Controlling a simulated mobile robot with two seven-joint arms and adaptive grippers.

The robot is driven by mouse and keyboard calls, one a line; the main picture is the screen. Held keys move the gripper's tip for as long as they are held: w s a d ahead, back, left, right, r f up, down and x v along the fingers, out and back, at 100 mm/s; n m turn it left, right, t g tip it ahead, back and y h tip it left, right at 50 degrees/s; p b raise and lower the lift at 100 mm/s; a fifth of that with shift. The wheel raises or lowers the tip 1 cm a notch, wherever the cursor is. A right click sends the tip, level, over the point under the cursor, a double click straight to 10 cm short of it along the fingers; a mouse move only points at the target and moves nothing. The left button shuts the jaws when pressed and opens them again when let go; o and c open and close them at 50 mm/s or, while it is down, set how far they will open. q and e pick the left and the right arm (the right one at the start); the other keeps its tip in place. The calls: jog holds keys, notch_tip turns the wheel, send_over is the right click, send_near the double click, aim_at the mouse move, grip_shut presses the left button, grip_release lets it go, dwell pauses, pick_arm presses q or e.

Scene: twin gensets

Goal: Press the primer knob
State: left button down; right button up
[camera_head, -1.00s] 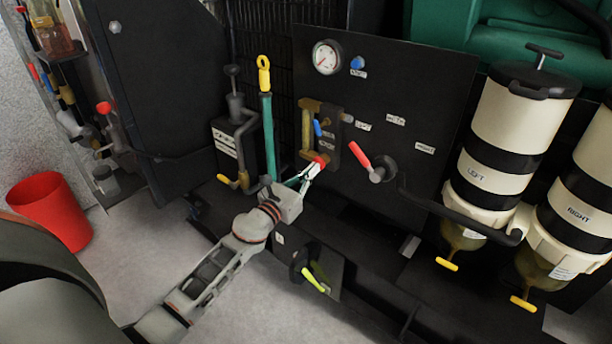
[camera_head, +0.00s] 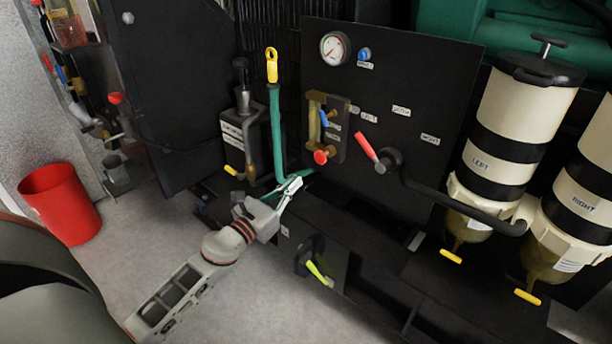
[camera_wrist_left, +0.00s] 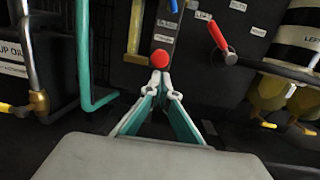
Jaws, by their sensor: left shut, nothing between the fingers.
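A round red knob (camera_head: 320,157), which looks like the primer knob, sticks out at the foot of a brass and dark valve block on the black panel (camera_head: 420,75). In the left wrist view the red knob (camera_wrist_left: 160,59) shows straight beyond my fingertips. My left gripper (camera_head: 295,184) is shut and empty, below and to the left of the knob in the head view, with a small gap. Its fingertips (camera_wrist_left: 160,80) meet in the left wrist view. My right gripper is not in view.
A small blue lever (camera_head: 324,119) sits just above the knob. A red-handled lever (camera_head: 367,146) is to the right. A green pipe (camera_head: 276,130) stands to the left. Filters (camera_head: 525,105) stand at the right, and a red bin (camera_head: 62,203) is on the floor at left.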

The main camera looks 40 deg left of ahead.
pick_arm(q)
jog(key=s, duration=0.3)
jog(key=shift+f, duration=0.15)
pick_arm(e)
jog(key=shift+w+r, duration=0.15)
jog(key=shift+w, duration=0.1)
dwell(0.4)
